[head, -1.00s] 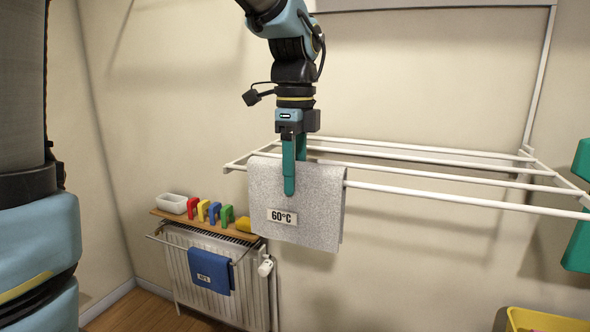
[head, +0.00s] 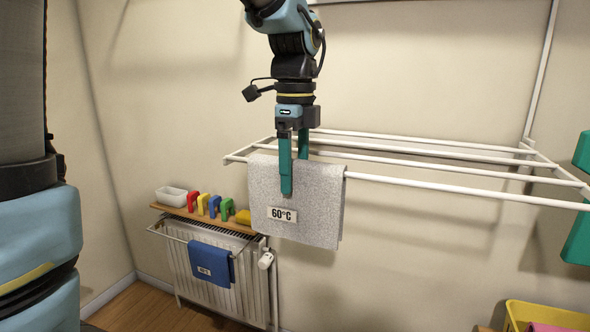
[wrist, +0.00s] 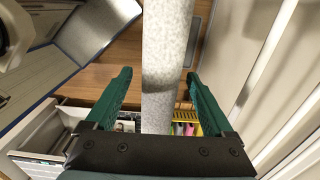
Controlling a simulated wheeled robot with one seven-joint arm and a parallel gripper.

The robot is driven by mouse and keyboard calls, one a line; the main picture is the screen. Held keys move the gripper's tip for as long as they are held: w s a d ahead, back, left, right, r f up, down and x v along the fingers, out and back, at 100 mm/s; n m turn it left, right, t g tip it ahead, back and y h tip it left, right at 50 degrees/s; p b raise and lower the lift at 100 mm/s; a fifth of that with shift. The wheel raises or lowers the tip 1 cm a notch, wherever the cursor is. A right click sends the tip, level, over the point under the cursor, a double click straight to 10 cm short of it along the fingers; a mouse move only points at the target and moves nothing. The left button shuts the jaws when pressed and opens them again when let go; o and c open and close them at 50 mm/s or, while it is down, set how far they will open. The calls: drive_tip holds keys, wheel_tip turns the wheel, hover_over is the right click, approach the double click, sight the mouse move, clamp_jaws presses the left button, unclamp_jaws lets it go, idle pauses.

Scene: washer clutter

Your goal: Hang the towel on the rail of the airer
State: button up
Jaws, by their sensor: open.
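The grey speckled towel (head: 318,205) with a "60°C" label hangs folded over the front rail of the white airer (head: 440,184), near its left end. My gripper (head: 295,180) points down at the towel's top, with one green finger in front of the towel and the other behind it. In the wrist view my gripper (wrist: 155,90) is open, its fingers apart on either side of the towel (wrist: 166,60), with gaps on both sides.
Below left, a radiator (head: 185,270) carries a blue towel (head: 211,264). A wooden shelf (head: 200,220) above it holds a white dish (head: 171,196), coloured clips and a yellow item. A yellow crate (head: 545,316) is at lower right. The airer's other rails are bare.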

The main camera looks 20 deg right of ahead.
drive_tip(key=shift+r, duration=0.1)
wheel_tip(320, 180, up, 11)
drive_tip(key=shift+f+b, duration=0.2)
drive_tip(key=shift+b, duration=0.2)
drive_tip(key=shift+s, duration=0.1)
